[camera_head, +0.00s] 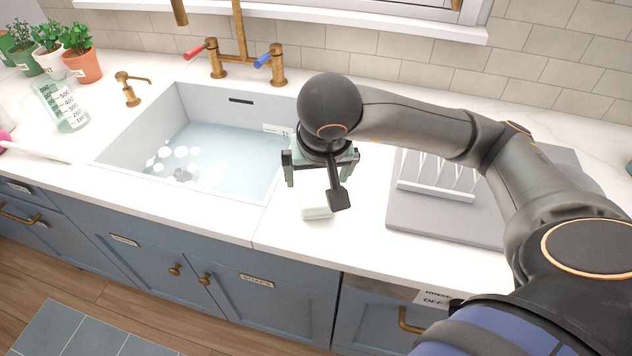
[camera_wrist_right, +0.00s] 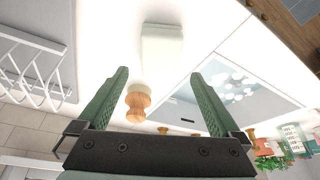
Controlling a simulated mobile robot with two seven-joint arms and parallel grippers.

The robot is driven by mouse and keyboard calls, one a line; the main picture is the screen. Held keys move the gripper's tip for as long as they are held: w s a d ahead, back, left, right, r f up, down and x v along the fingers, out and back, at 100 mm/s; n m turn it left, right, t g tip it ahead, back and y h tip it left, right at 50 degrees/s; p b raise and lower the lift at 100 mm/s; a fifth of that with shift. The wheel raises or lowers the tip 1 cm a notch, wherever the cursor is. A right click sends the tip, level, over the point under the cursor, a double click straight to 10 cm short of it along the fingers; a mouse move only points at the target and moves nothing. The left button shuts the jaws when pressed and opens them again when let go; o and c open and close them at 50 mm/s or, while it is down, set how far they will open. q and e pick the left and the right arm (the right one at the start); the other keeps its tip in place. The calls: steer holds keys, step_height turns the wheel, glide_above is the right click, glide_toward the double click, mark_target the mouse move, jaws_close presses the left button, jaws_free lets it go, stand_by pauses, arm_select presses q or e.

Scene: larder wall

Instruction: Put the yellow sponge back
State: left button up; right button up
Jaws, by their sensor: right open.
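I cannot make out a yellow sponge in either view. My right gripper (camera_head: 320,168) is over the counter just right of the sink; in the right wrist view its two green fingers (camera_wrist_right: 160,75) are spread apart with nothing between the tips. A pale, whitish block (camera_head: 316,212) lies on the counter below and in front of it, partly hidden by the hand. The block (camera_wrist_right: 162,45) also shows beyond the fingertips in the wrist view. My left gripper is not in view.
The sink (camera_head: 225,160) holds water and suds. A grey mat with a white rack (camera_head: 435,190) is at the right. A wooden knobbed item (camera_wrist_right: 138,100) stands near the block. The front counter strip is clear.

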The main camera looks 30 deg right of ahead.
steer(key=p+v, duration=0.1)
steer(key=v, duration=0.3)
steer(key=shift+s+r, duration=0.1)
steer(key=shift+r, duration=0.05)
